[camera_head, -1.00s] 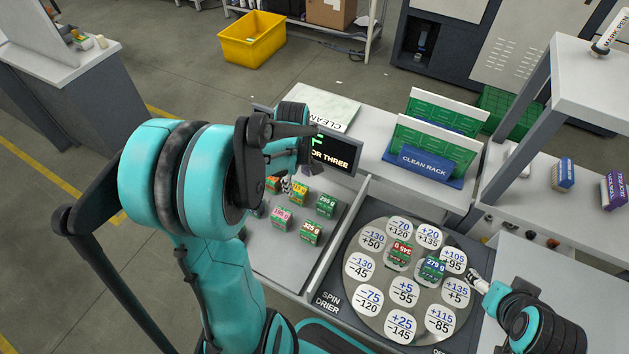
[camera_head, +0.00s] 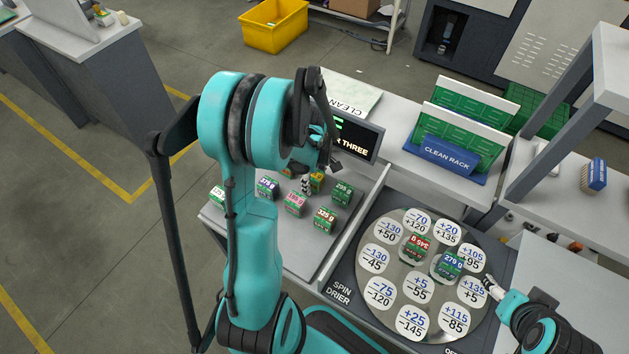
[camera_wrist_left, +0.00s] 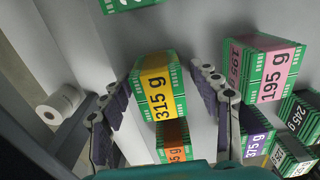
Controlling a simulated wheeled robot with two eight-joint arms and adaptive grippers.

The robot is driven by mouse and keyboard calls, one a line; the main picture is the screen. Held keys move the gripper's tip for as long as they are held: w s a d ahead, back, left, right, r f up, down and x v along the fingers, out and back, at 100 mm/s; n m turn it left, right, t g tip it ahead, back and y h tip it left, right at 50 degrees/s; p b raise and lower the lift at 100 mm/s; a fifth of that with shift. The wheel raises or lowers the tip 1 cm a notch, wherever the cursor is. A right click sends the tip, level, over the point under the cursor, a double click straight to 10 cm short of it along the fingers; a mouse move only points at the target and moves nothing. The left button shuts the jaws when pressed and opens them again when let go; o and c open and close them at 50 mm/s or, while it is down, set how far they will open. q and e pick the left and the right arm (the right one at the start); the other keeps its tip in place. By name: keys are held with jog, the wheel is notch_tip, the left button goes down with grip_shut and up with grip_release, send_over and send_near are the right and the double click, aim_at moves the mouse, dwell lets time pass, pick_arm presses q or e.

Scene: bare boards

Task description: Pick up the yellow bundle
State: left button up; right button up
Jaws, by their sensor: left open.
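The yellow bundle (camera_wrist_left: 158,97), a green block with a yellow "315 g" label, sits on the grey tray in the left wrist view. In the head view only part of the yellow bundle (camera_head: 317,182) shows, behind my left gripper (camera_head: 307,184). In the left wrist view my left gripper (camera_wrist_left: 157,82) is open, one finger on each side of the yellow bundle, with gaps visible; I cannot tell how high the fingertips are above the tray. My right gripper (camera_head: 490,286) is at the right edge of the round drier plate; its jaw state is unclear.
A pink-labelled 195 g bundle (camera_wrist_left: 262,70) stands right of the right finger; an orange-labelled bundle (camera_wrist_left: 174,140) is close below the yellow one. Several more bundles share the tray. The spin drier plate (camera_head: 385,285) holds two bundles. A screen (camera_head: 358,140) stands behind the tray.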

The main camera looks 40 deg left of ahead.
pick_arm(q)
jog(key=shift+r, duration=0.1)
grip_shut()
